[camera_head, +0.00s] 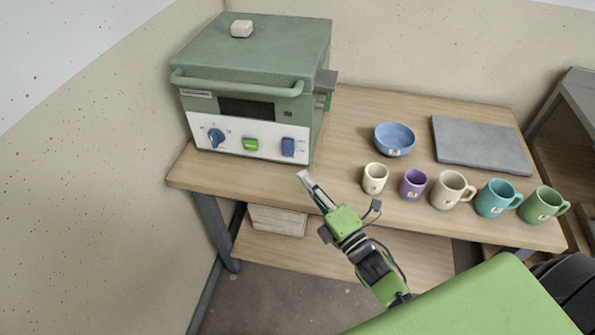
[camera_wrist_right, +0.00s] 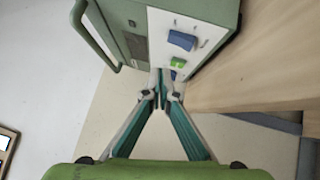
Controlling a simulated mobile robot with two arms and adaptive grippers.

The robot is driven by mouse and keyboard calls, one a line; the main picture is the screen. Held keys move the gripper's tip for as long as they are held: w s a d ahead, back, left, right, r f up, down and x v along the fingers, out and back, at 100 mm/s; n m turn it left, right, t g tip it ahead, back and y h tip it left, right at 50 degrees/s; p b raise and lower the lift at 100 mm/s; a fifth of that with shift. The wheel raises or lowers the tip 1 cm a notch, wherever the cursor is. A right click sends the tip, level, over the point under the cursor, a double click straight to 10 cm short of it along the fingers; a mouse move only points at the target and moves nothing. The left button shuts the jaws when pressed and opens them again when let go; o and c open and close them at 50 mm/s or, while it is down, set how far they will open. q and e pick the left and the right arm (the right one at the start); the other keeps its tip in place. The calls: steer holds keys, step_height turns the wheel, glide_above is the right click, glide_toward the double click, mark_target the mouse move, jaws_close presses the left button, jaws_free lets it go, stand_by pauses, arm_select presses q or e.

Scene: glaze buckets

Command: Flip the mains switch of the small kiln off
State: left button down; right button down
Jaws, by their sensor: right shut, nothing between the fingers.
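The small kiln (camera_head: 255,60) is a green box at the table's left end. Its white front panel carries a round blue knob (camera_head: 216,138), a green rocker (camera_head: 250,144) and a blue switch (camera_head: 288,147). The labels are too small to read, so I cannot tell which is the mains switch. My right gripper (camera_head: 304,177) is shut and empty, in front of the panel's lower right, apart from the blue switch. In the right wrist view the fingertips (camera_wrist_right: 161,88) point at the kiln; the blue switch (camera_wrist_right: 182,40) and green rocker (camera_wrist_right: 178,63) show beyond them. My left gripper is not in view.
A wooden table (camera_head: 345,120) bears a blue bowl (camera_head: 394,140), a grey slab (camera_head: 480,145) and a row of several cups and mugs (camera_head: 413,185) right of my gripper. A pale block (camera_head: 241,28) lies on the kiln. The kiln's handle (camera_head: 235,86) juts out above the panel.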

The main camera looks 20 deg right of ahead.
steer(key=s, duration=0.3)
steer(key=shift+s+d+r, duration=0.15)
steer(key=shift+s+d, duration=0.05)
steer(key=shift+d, duration=0.1)
stand_by(0.3)
